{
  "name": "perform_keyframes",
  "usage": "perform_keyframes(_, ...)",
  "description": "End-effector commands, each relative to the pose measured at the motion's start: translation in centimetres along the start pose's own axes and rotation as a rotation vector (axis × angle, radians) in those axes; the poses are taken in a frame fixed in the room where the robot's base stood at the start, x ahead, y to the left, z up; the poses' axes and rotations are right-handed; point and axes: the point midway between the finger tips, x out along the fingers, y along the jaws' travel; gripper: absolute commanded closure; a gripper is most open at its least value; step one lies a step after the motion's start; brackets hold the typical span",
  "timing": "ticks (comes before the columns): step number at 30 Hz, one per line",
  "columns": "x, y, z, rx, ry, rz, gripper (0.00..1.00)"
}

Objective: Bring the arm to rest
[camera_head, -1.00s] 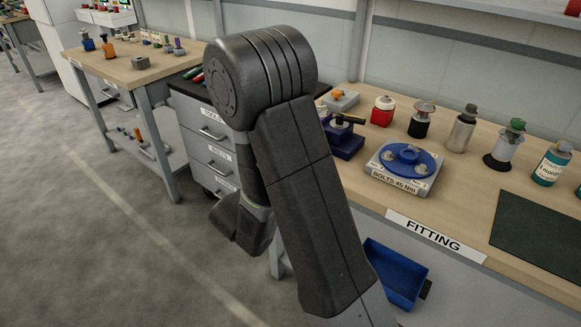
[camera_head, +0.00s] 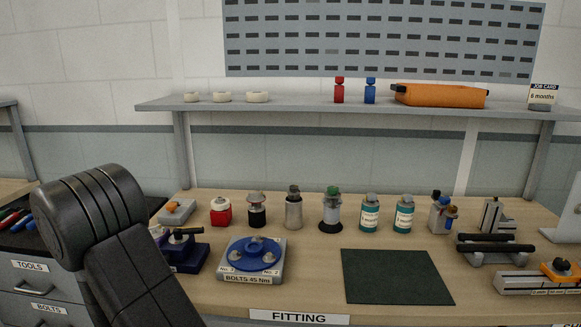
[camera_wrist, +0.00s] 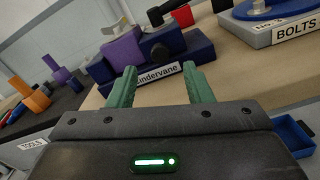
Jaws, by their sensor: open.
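My gripper (camera_wrist: 161,88) shows in the wrist view with its two green fingers apart and nothing between them. Its fingertips point toward a dark blue fixture (camera_wrist: 160,78) with a label ending in "indervane" and a purple part on it. I cannot tell whether the fingers touch the fixture. In the head view my arm is bent at the lower left, in front of the bench's left end, and my gripper is hidden or out of frame. The same blue fixture (camera_head: 184,255) sits on the bench beside my arm.
The bench (camera_head: 330,290) carries a bolt plate (camera_head: 253,262), several bottles, a dark green mat (camera_head: 396,276) and black-handled tools (camera_head: 494,248). A shelf (camera_head: 300,107) runs above. A tool chest (camera_head: 40,285) stands left. A blue bin (camera_wrist: 294,133) lies lower right in the wrist view.

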Motion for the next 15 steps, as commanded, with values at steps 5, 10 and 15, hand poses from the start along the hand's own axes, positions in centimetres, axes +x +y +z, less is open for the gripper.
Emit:
perform_keyframes(5, 3.1, -0.1, 0.1, 0.0, -0.001, -0.005, 0.54)
perform_keyframes(10, 5.7, -0.1, 0.1, 0.0, -0.001, -0.003, 0.54)
perform_keyframes(15, 6.8, -0.6, 0.3, -0.003, 0.001, -0.002, 0.54)
